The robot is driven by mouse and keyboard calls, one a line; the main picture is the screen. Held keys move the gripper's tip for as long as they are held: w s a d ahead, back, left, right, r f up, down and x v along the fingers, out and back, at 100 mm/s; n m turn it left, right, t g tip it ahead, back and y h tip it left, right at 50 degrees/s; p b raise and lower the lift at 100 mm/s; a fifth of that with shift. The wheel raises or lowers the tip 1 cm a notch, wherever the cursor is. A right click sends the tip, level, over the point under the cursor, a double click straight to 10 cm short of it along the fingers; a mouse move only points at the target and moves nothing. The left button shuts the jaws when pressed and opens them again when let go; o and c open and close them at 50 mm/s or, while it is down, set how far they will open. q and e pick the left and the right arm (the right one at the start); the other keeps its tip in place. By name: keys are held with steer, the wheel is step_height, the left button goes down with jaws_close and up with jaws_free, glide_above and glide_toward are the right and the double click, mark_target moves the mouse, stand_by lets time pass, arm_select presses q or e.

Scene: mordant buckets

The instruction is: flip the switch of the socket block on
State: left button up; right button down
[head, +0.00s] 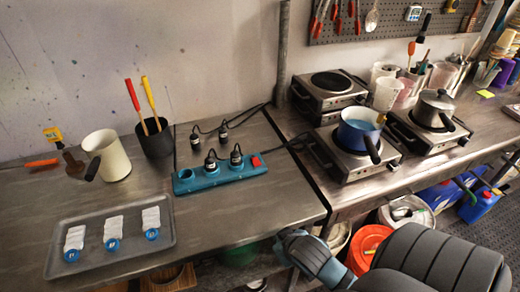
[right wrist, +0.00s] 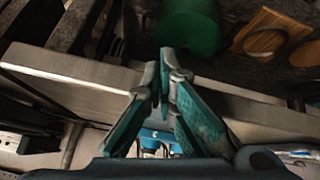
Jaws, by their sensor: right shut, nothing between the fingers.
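The teal socket block (head: 222,174) lies on the left steel table, near its right end. Its red rocker switch (head: 256,161) is at the block's right end; which way it is tipped is too small to tell. Two black plugs stand in the block, and an open socket shows at its left end. My right gripper (right wrist: 164,62) is shut and empty. In the head view my right gripper (head: 284,244) is at the table's front edge, in front of and below the block, well apart from it. A blue patch behind the fingers in the right wrist view seems to be the block.
Two loose plugs with cables (head: 195,141) lie behind the block. A tray (head: 60,224) with white strips, a cream jug (head: 108,156) and a black cup (head: 156,141) stand left. Hotplates and a blue pot (head: 357,134) stand right. A green bucket (right wrist: 186,28) is below the table.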

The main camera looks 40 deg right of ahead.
steer(key=shift+t, duration=0.3)
steer(key=r, duration=0.5)
steer(key=shift+w, duration=0.4)
steer(key=w+d+r+t, duration=0.1)
steer(key=w, duration=0.1)
steer(key=w+d+r+m+t+h, duration=0.1)
steer(key=w+d, duration=0.1)
steer(key=w, duration=0.1)
steer(key=w+d+r+t, duration=0.1)
steer(key=w+r, duration=0.1)
steer(key=w, duration=0.1)
steer(key=shift+d+m, duration=0.3)
steer(key=shift+d, duration=0.05)
arm_select(q)
steer(key=shift+s+r, duration=0.1)
steer(key=shift+r, duration=0.2)
arm_select(e)
steer(key=w+d+r+m+t, duration=0.1)
steer(key=w+d+r+t, duration=0.1)
steer(key=w+r, duration=0.4)
steer(key=shift+d+t+h, duration=0.4)
steer(key=shift+d, duration=0.5)
steer(key=shift+w+r, duration=0.1)
